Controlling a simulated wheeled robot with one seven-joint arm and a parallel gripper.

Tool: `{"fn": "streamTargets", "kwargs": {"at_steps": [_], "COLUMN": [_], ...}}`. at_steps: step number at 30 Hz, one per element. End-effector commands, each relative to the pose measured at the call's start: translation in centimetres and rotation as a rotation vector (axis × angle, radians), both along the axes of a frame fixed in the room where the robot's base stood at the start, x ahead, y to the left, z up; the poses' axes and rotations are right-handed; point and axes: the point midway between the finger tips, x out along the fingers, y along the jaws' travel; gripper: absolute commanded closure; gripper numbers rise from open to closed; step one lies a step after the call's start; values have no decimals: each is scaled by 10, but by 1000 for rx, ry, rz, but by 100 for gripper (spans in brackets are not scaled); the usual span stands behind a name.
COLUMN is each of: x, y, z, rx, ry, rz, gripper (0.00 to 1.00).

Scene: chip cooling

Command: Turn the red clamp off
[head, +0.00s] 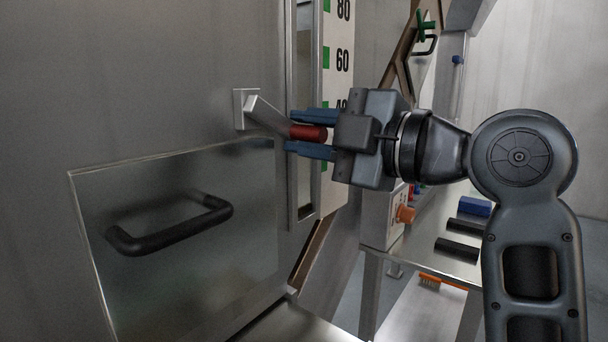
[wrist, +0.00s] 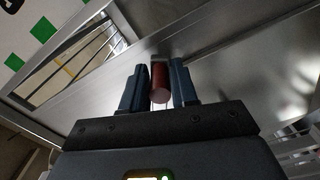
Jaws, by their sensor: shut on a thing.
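The red clamp is a metal lever with a red cylindrical grip (head: 308,132), fixed to the metal wall by a square plate (head: 240,109). Its bare metal arm (head: 266,116) slants down to the right from the plate to the grip. My gripper (head: 312,133) comes in from the right, with one blue finger above the grip and one below. It is shut on the red grip. In the wrist view the red grip (wrist: 160,82) sits between the two blue fingers; the fingers' exact contact is hard to see there.
A metal door panel with a black handle (head: 172,232) is below left of the clamp. A tall gauge window frame (head: 305,110) and a numbered scale (head: 340,60) stand just behind my gripper. A metal table (head: 455,268) with dark and blue blocks is at right.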

Motion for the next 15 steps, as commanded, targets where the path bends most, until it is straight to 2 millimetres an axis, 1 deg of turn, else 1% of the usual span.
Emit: {"fn": "streamTargets", "kwargs": {"at_steps": [1, 15], "x": [-1, 4], "y": [2, -2], "z": [-6, 19], "rx": [-37, -298], "ry": [-37, -369], "rz": [9, 10], "gripper": [100, 100]}}
